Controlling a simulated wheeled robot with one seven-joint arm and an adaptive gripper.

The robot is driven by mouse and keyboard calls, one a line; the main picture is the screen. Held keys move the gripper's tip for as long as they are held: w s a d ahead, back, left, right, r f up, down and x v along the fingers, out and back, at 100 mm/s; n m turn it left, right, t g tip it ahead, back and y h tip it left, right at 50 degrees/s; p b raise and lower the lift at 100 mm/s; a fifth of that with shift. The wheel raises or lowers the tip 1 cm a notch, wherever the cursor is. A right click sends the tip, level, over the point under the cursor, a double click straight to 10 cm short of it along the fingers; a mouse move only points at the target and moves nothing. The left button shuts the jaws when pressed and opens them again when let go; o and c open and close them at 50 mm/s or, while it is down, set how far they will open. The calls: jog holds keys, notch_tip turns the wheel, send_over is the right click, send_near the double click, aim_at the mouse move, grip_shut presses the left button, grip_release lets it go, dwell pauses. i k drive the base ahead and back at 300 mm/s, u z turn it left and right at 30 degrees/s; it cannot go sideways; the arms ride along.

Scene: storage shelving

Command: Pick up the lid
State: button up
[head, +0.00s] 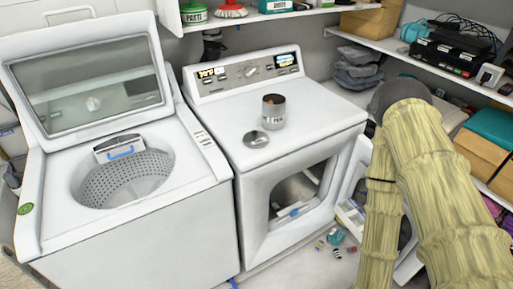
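A small round metallic lid (256,139) lies flat on the white top of the front-loading dryer (318,128), near its front edge. Just behind it and to its right stands an open metal canister (273,113) with something brownish inside. My arm, in a pale yellow ribbed sleeve, fills the right side of the head view, in front of the shelving. My gripper is not visible, so its fingers and any hold cannot be seen.
A top-loading washer (205,217) with its glass door raised stands to the left. The dryer's front door is open. Small items (336,236) litter the floor. Loaded shelves (380,42) line the back and right. The dryer top is otherwise clear.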

aim_at(273, 116)
jog(key=z, duration=1.4)
jog(key=i, duration=0.75)
jog(key=u, duration=1.25)
